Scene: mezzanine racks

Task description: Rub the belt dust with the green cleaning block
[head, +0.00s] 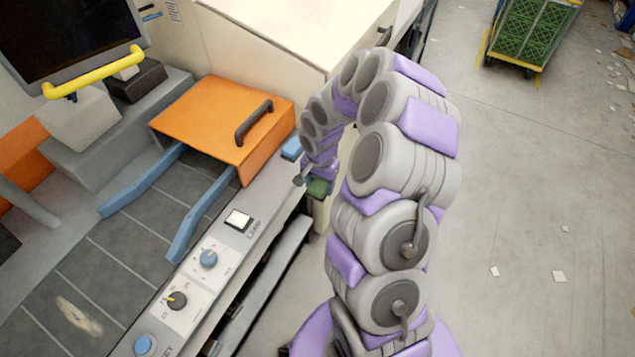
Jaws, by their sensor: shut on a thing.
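The belt dust (79,315) is a pale, elongated smear on the dark grey belt (120,245), at the lower left. My gripper (316,180) is at the far end of my arm, beside the right edge of the machine's control panel. It is shut on the green cleaning block (319,188), which is small in view and partly hidden by the gripper and arm. The block is well apart from the dust, to the upper right of it and beyond the panel edge.
An orange cover (225,120) with a dark handle and blue guide rails (200,215) spans the belt. The control panel (195,280) carries knobs and a white button. A monitor (60,40) stands upper left. A cart with green crates (530,35) stands upper right; floor is open below it.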

